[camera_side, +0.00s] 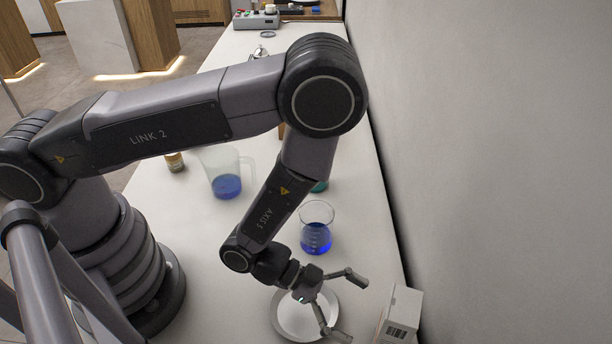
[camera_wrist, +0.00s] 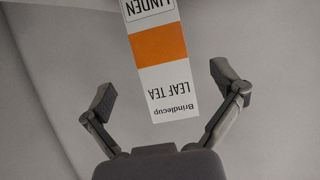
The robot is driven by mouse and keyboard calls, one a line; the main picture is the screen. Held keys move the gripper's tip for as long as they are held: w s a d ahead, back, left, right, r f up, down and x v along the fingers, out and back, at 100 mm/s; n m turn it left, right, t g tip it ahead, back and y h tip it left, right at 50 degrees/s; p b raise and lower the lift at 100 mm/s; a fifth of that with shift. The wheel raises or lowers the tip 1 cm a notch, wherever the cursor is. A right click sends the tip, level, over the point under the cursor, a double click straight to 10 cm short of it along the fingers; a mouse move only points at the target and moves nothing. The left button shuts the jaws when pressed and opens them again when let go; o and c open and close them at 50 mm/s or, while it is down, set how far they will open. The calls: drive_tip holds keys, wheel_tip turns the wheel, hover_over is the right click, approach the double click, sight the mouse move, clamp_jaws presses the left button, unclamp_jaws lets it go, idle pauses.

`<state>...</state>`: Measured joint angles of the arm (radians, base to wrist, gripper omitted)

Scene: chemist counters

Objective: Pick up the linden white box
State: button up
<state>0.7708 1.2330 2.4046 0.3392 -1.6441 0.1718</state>
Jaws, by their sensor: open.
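The linden white box (camera_side: 402,311) stands on the white counter at the lower right of the side view, close to the wall. In the wrist view the box (camera_wrist: 166,82) shows a white face with an orange band and the words LINDEN and LEAF TEA, upside down; its top end in that picture is cut off. My gripper (camera_side: 354,306) is open and empty, just left of the box in the side view. In the wrist view the spread fingers of my gripper (camera_wrist: 167,92) appear on either side of the box's near end, apart from it.
A white plate (camera_side: 278,318) lies below my wrist. A small brown bottle (camera_side: 175,162) is near the counter's left edge. The wall (camera_side: 480,150) bounds the right side.

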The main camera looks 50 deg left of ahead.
sight(380, 322)
drive_tip(key=x, duration=0.7)
drive_tip(key=c, duration=1.3)
drive_tip(key=shift+r, duration=0.2)
